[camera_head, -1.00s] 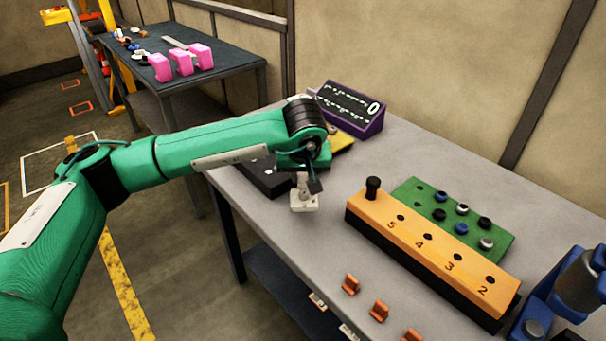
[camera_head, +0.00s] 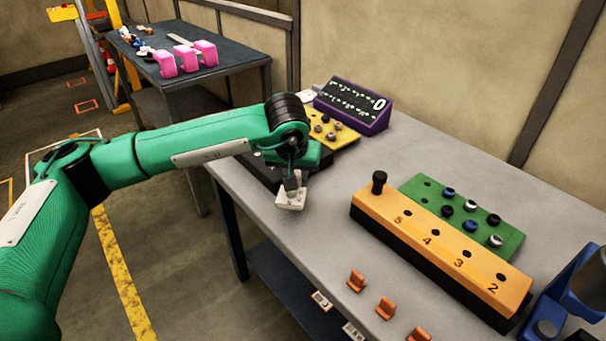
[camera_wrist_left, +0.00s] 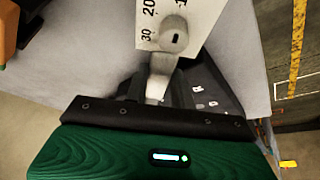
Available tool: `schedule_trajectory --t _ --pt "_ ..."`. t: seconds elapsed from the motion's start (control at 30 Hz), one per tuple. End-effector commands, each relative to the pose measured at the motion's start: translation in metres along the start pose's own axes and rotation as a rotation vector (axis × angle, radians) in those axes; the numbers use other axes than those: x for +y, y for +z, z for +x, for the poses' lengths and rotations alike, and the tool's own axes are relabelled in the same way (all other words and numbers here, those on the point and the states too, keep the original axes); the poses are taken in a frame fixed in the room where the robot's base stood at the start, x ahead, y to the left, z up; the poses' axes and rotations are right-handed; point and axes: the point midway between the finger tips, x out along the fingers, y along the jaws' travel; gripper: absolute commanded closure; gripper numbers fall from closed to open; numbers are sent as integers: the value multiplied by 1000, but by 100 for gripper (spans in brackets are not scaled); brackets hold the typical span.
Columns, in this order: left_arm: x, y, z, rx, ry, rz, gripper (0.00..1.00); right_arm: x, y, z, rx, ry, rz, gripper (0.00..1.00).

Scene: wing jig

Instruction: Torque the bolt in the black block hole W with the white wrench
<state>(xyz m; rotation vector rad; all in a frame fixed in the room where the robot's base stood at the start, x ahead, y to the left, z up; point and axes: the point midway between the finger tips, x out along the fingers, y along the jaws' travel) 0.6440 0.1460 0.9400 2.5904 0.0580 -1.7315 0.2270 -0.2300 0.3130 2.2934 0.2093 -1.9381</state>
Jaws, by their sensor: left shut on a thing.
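My left gripper (camera_head: 292,178) is shut on the white wrench (camera_head: 291,202) and holds it at the left edge of the grey table. In the left wrist view the wrench (camera_wrist_left: 185,20) shows a white plate with the numbers 20 and 30 and a round knob. The black block (camera_head: 262,172) lies behind and left of the gripper, partly hidden by my green arm. In the left wrist view part of the black block (camera_wrist_left: 212,96) shows beside the gripper, with white letters, one of them R. Hole W and its bolt cannot be made out. My right gripper is not in view.
A yellow plate (camera_head: 345,137) with several bolts and a purple display box (camera_head: 352,106) stand behind. An orange block (camera_head: 440,240) with numbered holes and a green plate (camera_head: 490,225) are to the right. Several small orange pieces (camera_head: 385,307) line the front edge.

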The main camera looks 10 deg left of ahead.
Motion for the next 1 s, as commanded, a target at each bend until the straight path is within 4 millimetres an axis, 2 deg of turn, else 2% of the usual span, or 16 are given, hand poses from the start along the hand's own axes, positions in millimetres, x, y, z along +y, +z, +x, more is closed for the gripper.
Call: schedule_trajectory --t 0.43,0.8,1.0 --pt "-4 0 -1 2 12 26 100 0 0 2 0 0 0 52" --pt "-27 -2 3 3 73 173 100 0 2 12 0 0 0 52" --pt "-32 -3 2 3 90 214 100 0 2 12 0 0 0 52"
